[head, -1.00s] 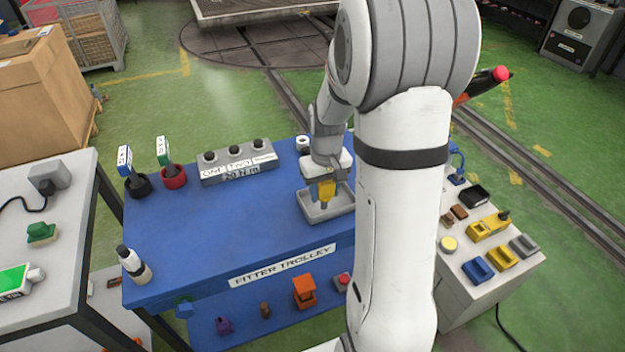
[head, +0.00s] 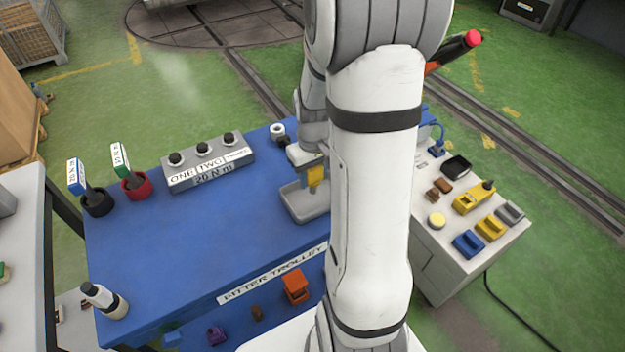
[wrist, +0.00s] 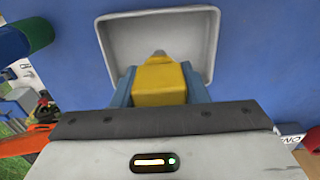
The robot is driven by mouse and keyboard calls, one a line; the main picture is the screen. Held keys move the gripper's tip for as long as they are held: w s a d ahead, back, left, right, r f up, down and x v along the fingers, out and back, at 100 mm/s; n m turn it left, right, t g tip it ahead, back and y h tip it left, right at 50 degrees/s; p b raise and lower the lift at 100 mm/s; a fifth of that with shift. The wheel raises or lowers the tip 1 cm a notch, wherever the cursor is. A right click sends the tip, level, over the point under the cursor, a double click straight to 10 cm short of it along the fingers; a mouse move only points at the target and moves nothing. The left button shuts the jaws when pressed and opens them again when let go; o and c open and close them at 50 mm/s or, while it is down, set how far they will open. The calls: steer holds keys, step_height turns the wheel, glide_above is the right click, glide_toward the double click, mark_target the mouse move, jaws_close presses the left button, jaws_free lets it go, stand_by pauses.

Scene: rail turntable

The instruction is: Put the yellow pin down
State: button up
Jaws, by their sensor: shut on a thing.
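The yellow pin (wrist: 158,82) is between the two blue fingers of my gripper (wrist: 158,85) in the wrist view, and a small grey tip shows beyond its yellow body. My gripper is shut on it. In the head view the yellow pin (head: 316,176) shows over a grey tray (head: 290,203) on the blue trolley top, with my arm covering part of the tray. The tray (wrist: 108,45) also shows in the wrist view, its inside empty apart from the pin in front. I cannot tell whether the pin touches the tray floor.
A grey block marked ONE, TWO (head: 210,165) with black knobs stands behind left on the trolley (head: 180,235). Red (head: 137,187) and black (head: 97,203) cups hold labelled tools. A bottle (head: 105,300) stands at the front left corner. A white side table (head: 430,260) holds several small parts.

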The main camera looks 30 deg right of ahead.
steer(key=shift+f, duration=1.1)
steer(key=shift+f, duration=0.15)
steer(key=o, duration=1.1)
